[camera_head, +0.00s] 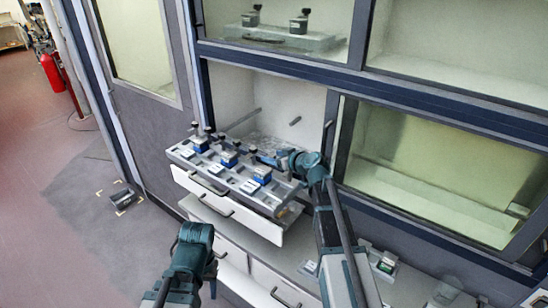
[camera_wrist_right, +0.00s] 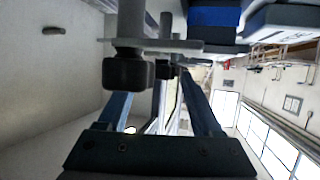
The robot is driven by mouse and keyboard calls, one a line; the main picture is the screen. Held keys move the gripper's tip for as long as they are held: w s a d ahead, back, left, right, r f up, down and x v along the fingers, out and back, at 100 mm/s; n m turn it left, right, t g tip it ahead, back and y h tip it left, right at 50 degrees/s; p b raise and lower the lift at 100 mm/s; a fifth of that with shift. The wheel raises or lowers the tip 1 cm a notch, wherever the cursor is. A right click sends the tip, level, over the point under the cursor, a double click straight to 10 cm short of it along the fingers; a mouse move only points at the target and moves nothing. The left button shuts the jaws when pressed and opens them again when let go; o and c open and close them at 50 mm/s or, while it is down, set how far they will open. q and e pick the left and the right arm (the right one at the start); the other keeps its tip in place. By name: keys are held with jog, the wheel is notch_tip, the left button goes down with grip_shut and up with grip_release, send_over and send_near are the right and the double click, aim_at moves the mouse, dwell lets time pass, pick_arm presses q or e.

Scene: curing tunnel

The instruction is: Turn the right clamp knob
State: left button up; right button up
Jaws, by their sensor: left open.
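A grey tray fixture (camera_head: 222,181) rests on the open drawer front and carries several blocks under black clamp knobs. One black clamp knob (camera_head: 253,149) stands near the tray's back right, close to my right gripper (camera_head: 264,159). In the right wrist view, a large black knob (camera_wrist_right: 128,72) hangs from a grey clamp plate in front of the left finger. A smaller dark knob (camera_wrist_right: 163,70) shows behind it, near the gap between my open right fingers. I cannot tell whether a finger touches either knob. My left gripper (camera_head: 210,284) is low in front of the drawers, its fingers mostly hidden.
Another fixture with two black knobs (camera_head: 305,13) sits in the upper window bay. Small parts lie on the counter (camera_head: 374,260) right of my right arm. A dark box (camera_head: 123,197) lies on the floor at left. A window frame (camera_head: 330,140) rises beside my right wrist.

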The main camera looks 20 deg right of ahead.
jog(key=p+v, duration=0.5)
jog(key=v, duration=0.8)
jog(key=shift+s+r, duration=0.15)
jog(key=shift+s, duration=0.2)
jog(key=shift+d, duration=0.1)
